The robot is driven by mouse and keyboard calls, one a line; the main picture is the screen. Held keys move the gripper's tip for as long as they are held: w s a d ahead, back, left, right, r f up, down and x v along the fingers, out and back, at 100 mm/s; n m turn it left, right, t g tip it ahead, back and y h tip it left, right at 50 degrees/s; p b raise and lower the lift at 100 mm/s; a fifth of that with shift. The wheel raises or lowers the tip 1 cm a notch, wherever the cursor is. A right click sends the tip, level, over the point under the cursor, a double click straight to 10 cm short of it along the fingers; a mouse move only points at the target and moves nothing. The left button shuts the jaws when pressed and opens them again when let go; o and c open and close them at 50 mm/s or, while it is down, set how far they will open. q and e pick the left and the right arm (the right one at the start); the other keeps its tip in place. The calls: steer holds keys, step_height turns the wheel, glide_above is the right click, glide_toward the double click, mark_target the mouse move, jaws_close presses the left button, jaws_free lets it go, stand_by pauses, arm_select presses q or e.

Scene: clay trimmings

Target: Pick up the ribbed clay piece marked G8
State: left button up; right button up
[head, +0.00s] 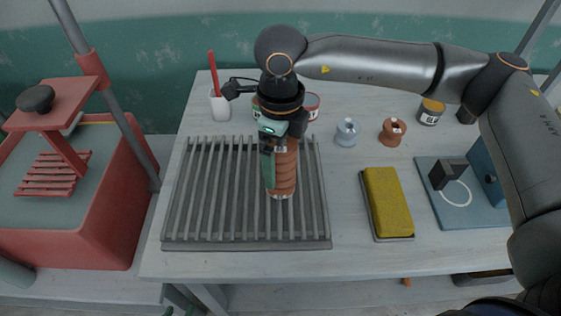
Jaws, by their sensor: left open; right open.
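A terracotta-brown ribbed clay piece (287,172) is at the slatted grey rack (172,243), under my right gripper. Its marking cannot be read, so I cannot confirm G8. My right gripper (279,190) reaches down over it from above, open, with a teal finger along the piece's left side. The other finger is hidden, and I cannot tell whether either touches the piece. Small green tips at the bottom left edge look like my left gripper (179,311), open and below the table front, mostly out of frame.
A blue-grey spool (346,134) and a terracotta spool (392,133) stand right of the rack. A yellow sponge (388,202) lies on a tray. A tin (430,112), a white cup (219,105) and a blue device (488,172) stand around. A red tub (95,215) is left.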

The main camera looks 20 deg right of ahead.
jaws_close()
stand_by(0.8)
